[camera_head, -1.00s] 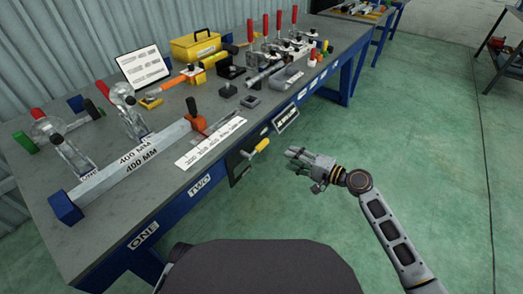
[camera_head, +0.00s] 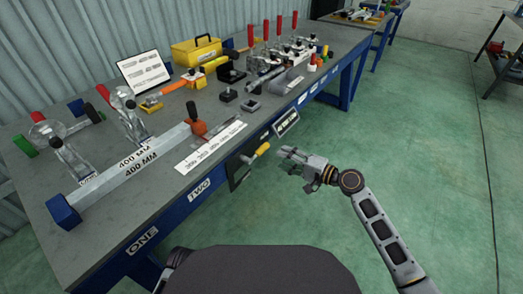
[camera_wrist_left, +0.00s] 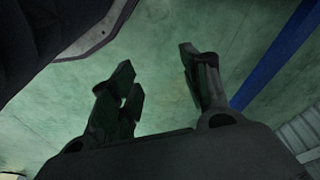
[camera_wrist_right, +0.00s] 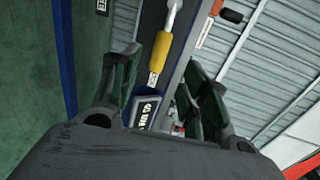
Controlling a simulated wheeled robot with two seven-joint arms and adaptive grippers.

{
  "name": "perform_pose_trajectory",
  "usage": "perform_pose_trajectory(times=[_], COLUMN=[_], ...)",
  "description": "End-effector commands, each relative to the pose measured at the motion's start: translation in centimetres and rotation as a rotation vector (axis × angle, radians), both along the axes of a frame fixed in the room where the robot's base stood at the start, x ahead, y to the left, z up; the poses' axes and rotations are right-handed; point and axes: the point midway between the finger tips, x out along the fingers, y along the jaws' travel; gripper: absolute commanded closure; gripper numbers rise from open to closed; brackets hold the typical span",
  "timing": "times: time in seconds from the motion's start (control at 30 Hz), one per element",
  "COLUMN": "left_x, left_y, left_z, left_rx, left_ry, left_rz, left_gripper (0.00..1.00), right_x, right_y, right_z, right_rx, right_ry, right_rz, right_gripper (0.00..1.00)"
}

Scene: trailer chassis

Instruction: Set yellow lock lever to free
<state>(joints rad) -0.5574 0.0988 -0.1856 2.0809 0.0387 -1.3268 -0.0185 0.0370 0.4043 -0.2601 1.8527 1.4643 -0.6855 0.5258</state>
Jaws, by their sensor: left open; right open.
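The yellow lock lever (camera_head: 262,149) sticks out from a dark panel (camera_head: 238,168) on the front side of the workbench, below the white label strip. In the right wrist view the yellow handle (camera_wrist_right: 160,52) on its pale metal arm shows at upper middle, between and beyond the fingers. My right gripper (camera_head: 287,159) is open and empty, a little to the right of the lever and apart from it. It also shows in the right wrist view (camera_wrist_right: 160,75). My left gripper (camera_wrist_left: 158,70) is open and empty over the green floor, and is out of the head view.
The workbench (camera_head: 160,215) carries a long 400 MM bar (camera_head: 135,165), red-handled clamps, a yellow toolbox (camera_head: 197,50) and a sign (camera_head: 144,70). A small dark label plate (camera_head: 286,122) sits on the bench front near the lever. Green floor (camera_head: 420,170) to the right is open.

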Motion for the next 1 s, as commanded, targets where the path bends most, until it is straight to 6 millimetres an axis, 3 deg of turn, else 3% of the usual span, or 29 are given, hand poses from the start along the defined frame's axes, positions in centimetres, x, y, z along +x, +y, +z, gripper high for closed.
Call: perform_pose_trajectory(times=[0.7,1.0], left_x=[-0.2,0.3], left_y=[-0.3,-0.5], left_z=[1.0,1.9], left_rx=[-0.013,-0.018], left_ry=[-0.013,-0.033], left_rz=[-0.001,-0.002], left_gripper=[0.53,0.53], right_x=[4.8,6.2], right_y=[6.7,8.6], right_z=[-1.2,-1.7], right_rx=[0.002,0.001], right_ry=[-0.001,0.0], right_rz=[0.001,0.001], right_gripper=[0.55,0.55])
